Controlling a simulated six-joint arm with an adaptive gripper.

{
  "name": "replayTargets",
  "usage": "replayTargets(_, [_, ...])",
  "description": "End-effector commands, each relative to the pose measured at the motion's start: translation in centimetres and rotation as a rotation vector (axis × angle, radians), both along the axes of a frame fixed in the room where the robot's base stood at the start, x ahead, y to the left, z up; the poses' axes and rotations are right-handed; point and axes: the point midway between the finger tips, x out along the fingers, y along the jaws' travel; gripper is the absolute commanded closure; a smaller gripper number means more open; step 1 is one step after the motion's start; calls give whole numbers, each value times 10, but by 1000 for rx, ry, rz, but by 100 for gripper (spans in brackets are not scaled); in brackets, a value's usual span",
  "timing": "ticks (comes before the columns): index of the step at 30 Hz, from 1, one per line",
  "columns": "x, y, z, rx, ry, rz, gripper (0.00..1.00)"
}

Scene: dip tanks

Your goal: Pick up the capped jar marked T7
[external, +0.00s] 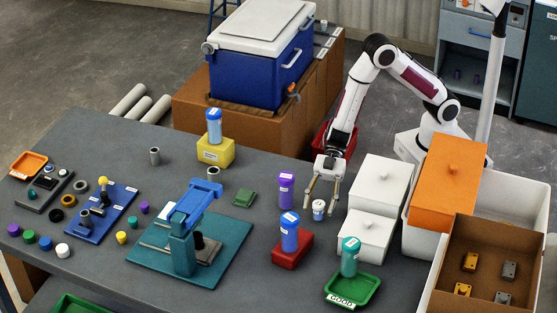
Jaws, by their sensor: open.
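Several capped jars stand about, and I cannot read T7 on any of them. A blue jar (290,233) is on a red block (292,252), a teal jar (350,258) is on a green tray labelled GOOD, and a light blue jar (214,126) is on a yellow block. My gripper (321,202) points down, open, its fingers appearing either side of the small white jar; contact cannot be told.
White lidded boxes (376,186) stand close right of my gripper. The green tray (371,284) is at the front. A blue clamp fixture (186,217) sits on a teal plate to the left. A blue cooler (260,60) stands behind.

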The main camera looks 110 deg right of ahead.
Motion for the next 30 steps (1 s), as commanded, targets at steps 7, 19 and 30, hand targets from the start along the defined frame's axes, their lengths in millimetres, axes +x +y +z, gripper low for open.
replayTargets(7, [6,6,-3,-1,-1,-2,53])
replayTargets(19, [5,6,-3,0,0,-2,53])
replayTargets(30, [5,6,-3,0,0,-2,96])
